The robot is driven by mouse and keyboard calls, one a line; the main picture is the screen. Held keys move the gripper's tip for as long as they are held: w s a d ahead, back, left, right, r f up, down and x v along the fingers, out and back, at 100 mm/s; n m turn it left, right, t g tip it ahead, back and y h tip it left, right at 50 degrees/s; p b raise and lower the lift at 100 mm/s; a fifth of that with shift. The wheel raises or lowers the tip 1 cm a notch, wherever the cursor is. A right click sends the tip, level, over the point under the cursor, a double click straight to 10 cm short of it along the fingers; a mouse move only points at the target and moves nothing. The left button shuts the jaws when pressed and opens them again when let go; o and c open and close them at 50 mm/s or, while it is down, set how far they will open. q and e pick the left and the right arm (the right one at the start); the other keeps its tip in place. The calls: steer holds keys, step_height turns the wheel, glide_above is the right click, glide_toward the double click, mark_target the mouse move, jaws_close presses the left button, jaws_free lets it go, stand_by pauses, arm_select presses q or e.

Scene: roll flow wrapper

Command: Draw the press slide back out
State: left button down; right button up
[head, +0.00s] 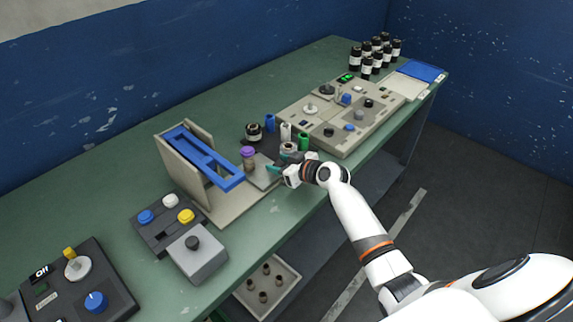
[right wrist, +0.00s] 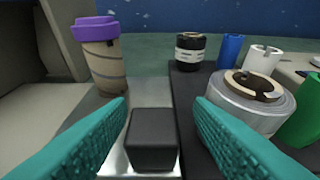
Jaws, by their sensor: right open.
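The press (head: 172,168) is a beige housing with a blue rectangular frame (head: 205,158) on its front. Its slide is a shiny metal plate (head: 264,180) reaching out to the right of the housing. A brown cup with a purple lid (right wrist: 100,62) stands upright on or beside the plate, near the housing. A black block-like handle (right wrist: 152,140) sits on the plate's near end. My right gripper (right wrist: 160,120) is open, its teal fingers to either side of the handle with gaps visible. It also shows in the head view (head: 281,164). My left gripper is out of view.
A silver roll (right wrist: 255,98), a black jar (right wrist: 190,50), and blue, white and green cylinders stand right of the slide. A beige control panel (head: 385,88) lies beyond. A button box (head: 155,230) and grey box (head: 198,262) sit left on the green table (head: 120,150).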

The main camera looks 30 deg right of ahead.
steer(key=b+v, duration=0.1)
steer(key=v, duration=0.9)
steer(key=shift+s+d, duration=0.15)
steer(key=shift+s, duration=0.05)
steer(key=shift+s+d+r, duration=0.2)
steer(key=shift+s+r, duration=0.25)
steer(key=shift+s, duration=0.15)
steer(key=shift+f, duration=0.1)
